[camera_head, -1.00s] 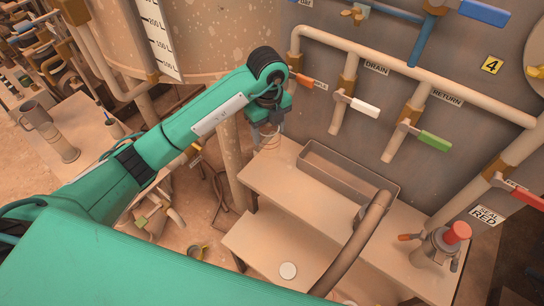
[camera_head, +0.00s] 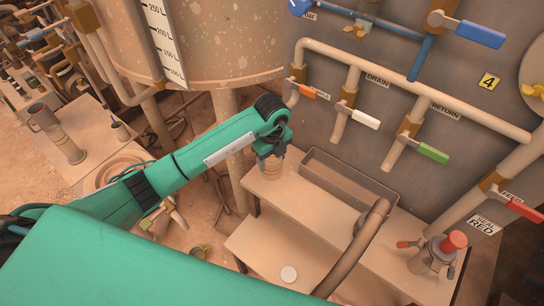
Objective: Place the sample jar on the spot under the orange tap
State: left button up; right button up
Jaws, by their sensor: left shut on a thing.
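The sample jar (camera_head: 272,170) is a small, clear, brownish ribbed jar. My left gripper (camera_head: 271,157) is shut on its upper part from above. The jar is upright at the back left end of the upper bench (camera_head: 300,203); I cannot tell whether its base touches the bench top. The orange tap (camera_head: 303,91) is on the wall pipe just above and right of the gripper, with its spout pointing down. The spot under it is not distinguishable, as the jar and gripper cover that area. My right gripper is not in view.
A long grey trough (camera_head: 348,183) lies right of the jar along the wall. White-handled (camera_head: 366,120) and green-handled (camera_head: 432,152) taps hang above it. A curved brown hose (camera_head: 360,245) crosses the bench. A red-topped fitting (camera_head: 438,252) stands at the right end.

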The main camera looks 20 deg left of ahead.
pick_arm(q)
jog(key=shift+f, duration=0.15)
jog(key=o, duration=1.1)
jog(key=shift+c, duration=0.2)
jog(key=shift+r, duration=0.45)
notch_tip(320, 180, up, 11)
jog(key=b, duration=0.2)
jog(key=shift+r, duration=0.2)
